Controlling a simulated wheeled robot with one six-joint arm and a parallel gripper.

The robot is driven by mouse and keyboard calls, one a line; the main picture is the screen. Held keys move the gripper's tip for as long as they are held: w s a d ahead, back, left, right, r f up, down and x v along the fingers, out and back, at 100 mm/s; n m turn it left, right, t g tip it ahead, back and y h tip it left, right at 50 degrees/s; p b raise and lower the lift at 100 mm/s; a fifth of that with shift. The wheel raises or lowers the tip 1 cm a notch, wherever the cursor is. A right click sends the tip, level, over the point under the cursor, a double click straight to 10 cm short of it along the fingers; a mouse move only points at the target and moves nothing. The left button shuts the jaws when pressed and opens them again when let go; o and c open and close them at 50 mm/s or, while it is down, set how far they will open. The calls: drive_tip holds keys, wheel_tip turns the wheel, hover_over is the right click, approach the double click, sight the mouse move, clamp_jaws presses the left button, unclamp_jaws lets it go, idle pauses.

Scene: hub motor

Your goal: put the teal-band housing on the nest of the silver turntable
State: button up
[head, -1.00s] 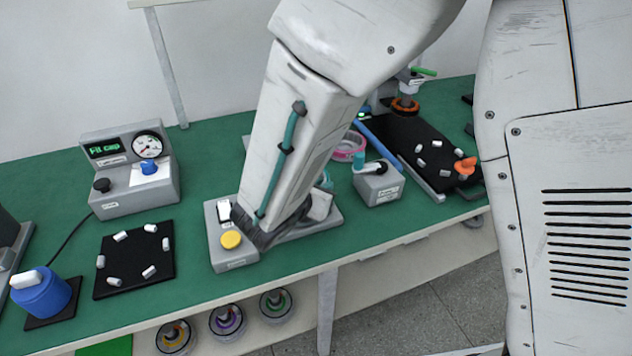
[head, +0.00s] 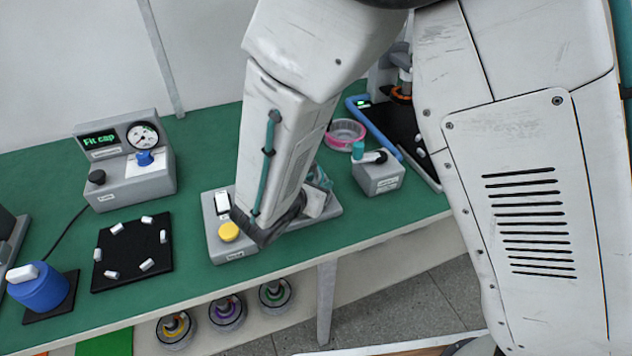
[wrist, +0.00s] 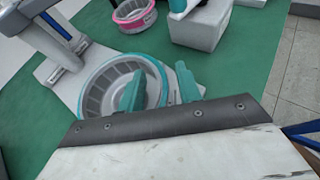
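The teal-band housing (wrist: 94,87) is an open ring with a ribbed grey inner wall and a teal rim. My gripper (wrist: 160,88) is open at the housing's near right wall. One teal finger shows over the ring's opening and the other outside the wall; I see no clear grip. In the head view my arm hides most of the housing, and only a bit of teal (head: 321,178) shows beside my gripper. I cannot make out the silver turntable's nest.
The grey base has a yellow button (head: 228,232). A pink-band ring (head: 345,134) and a grey box with a teal-tipped lever (head: 378,178) stand behind right. A black mat (head: 130,252) with white pieces and a gauge box (head: 125,165) are left. A grey post (wrist: 62,45) stands close by the housing.

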drive_tip(key=shift+r, duration=0.1)
drive_tip(key=v, duration=1.2)
drive_tip(key=s+d+r+m+g, duration=0.1)
drive_tip(key=d+r+m+g, duration=0.25)
drive_tip(key=d, duration=0.25)
drive_tip(key=d+r+m+g+h, duration=0.1)
drive_tip(key=d+r+m+g, duration=0.1)
drive_tip(key=d+m, duration=0.4)
drive_tip(key=s+d+r+m+g, duration=0.1)
drive_tip(key=d+r+m+g, duration=0.15)
drive_tip(key=d, duration=0.45)
drive_tip(key=s+d+r+m+y, duration=0.3)
drive_tip(key=s+d+m+y, duration=0.1)
drive_tip(key=s+m, duration=0.3)
drive_tip(key=s+d+r+m+g+y, duration=0.1)
drive_tip(key=s+d+r+m+y, duration=0.2)
drive_tip(key=s+m, duration=0.4)
drive_tip(key=d+m+y, duration=0.1)
drive_tip(key=m, duration=0.1)
drive_tip(key=shift+d+r+m, duration=0.2)
drive_tip(key=shift+r+m, duration=0.2)
drive_tip(key=shift+o, duration=0.3)
drive_tip(key=shift+s+g, duration=0.15)
drive_tip(key=shift+g, duration=0.15)
